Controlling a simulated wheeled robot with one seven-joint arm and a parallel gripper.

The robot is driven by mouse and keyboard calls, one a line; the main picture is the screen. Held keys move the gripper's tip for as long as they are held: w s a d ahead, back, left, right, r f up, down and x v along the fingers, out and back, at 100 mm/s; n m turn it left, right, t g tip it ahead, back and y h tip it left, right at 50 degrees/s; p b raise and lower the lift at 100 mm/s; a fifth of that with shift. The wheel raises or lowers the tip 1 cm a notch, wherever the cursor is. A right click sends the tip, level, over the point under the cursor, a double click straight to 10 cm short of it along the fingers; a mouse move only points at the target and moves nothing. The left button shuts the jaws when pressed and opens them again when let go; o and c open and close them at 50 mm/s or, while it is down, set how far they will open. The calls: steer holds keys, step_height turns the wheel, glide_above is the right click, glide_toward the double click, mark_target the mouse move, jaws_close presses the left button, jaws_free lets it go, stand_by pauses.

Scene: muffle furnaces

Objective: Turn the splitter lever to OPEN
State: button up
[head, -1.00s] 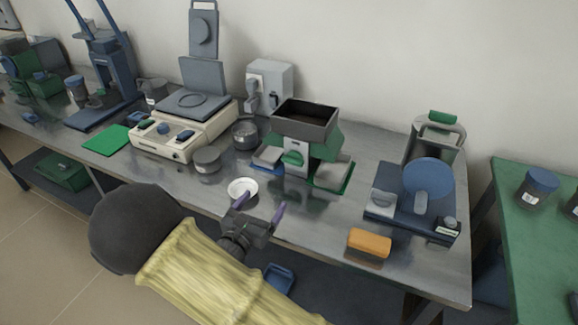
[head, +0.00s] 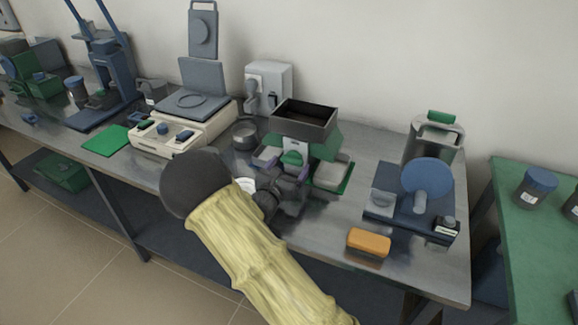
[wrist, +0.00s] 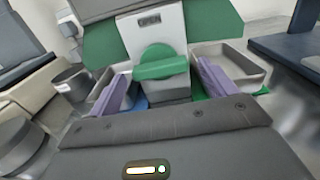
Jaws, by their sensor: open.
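The splitter is a green and white device with a dark open hopper (head: 303,119), standing on the metal bench. Its lever is a green bar on a round green hub (head: 291,158) on the white front panel. My gripper (head: 286,167) is open at the splitter's front. Its two purple fingers (wrist: 163,86) are spread left and right, nearer the camera than the lever and slightly lower in the picture. I cannot tell whether they touch it.
Grey pans (wrist: 230,64) flank the splitter's base. A white dish (head: 246,185) is partly hidden behind my arm. An orange block (head: 369,242) lies near the bench's front edge. A blue device with a disc (head: 428,180) stands to the right, a cream balance (head: 184,127) to the left.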

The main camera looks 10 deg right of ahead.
steer(key=shift+w+d, duration=0.3)
steer(key=shift+w, duration=0.05)
steer(key=c, duration=1)
